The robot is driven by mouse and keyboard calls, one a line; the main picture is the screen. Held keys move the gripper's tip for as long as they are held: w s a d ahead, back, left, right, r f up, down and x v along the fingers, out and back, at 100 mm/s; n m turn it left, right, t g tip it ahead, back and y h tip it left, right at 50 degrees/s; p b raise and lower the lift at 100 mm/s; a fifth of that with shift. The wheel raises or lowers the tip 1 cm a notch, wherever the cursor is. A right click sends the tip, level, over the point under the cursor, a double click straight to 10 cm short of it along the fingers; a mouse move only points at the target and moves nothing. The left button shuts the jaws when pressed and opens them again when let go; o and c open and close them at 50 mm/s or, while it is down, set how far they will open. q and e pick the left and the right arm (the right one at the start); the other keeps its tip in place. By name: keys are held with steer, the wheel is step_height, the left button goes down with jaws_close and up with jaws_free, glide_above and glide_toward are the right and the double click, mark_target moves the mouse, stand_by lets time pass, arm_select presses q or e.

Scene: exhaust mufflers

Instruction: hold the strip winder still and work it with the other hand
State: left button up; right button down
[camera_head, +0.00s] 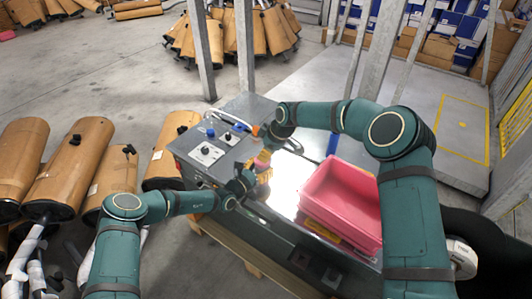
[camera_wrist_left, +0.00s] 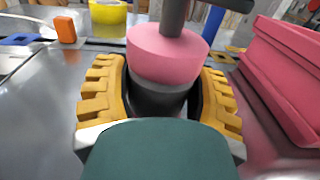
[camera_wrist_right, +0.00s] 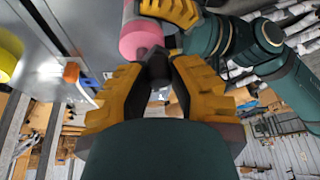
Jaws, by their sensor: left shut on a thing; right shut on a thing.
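The strip winder shows in the left wrist view as a pink drum (camera_wrist_left: 165,55) on a dark grey base, with a dark crank (camera_wrist_left: 175,16) on top. My left gripper (camera_wrist_left: 158,82) is shut around the base, one yellow finger on each side, and the winder stands upright. In the right wrist view my right gripper (camera_wrist_right: 158,78) is shut on the crank's dark handle, beside the pink drum (camera_wrist_right: 141,38). In the head view both grippers meet over the bench, and they largely hide the winder.
A pink bin (camera_head: 340,195) stands on the bench just right of the winder. A control box (camera_head: 208,148) with knobs is at the bench's left end. A yellow roll (camera_wrist_left: 107,18) and a small orange block (camera_wrist_left: 66,29) lie nearby. Brown mufflers (camera_head: 80,165) lie left of the bench.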

steer(key=shift+a, duration=0.15)
steer(key=shift+w+a+m+t+h, duration=0.1)
steer(key=shift+a+m+t+h, duration=0.4)
steer(key=shift+m, duration=1.35)
steer(key=shift+s+a+m+t+h, duration=0.1)
steer(key=shift+a+m+t+h, duration=0.35)
steer(key=shift+m, duration=1.35)
steer(key=shift+w+a+m+t+h, duration=0.1)
steer(key=shift+a+m+t+h, duration=0.4)
steer(key=shift+m, duration=1.35)
steer(key=shift+d, duration=0.15)
steer(key=c, duration=0.8)
jaws_free()
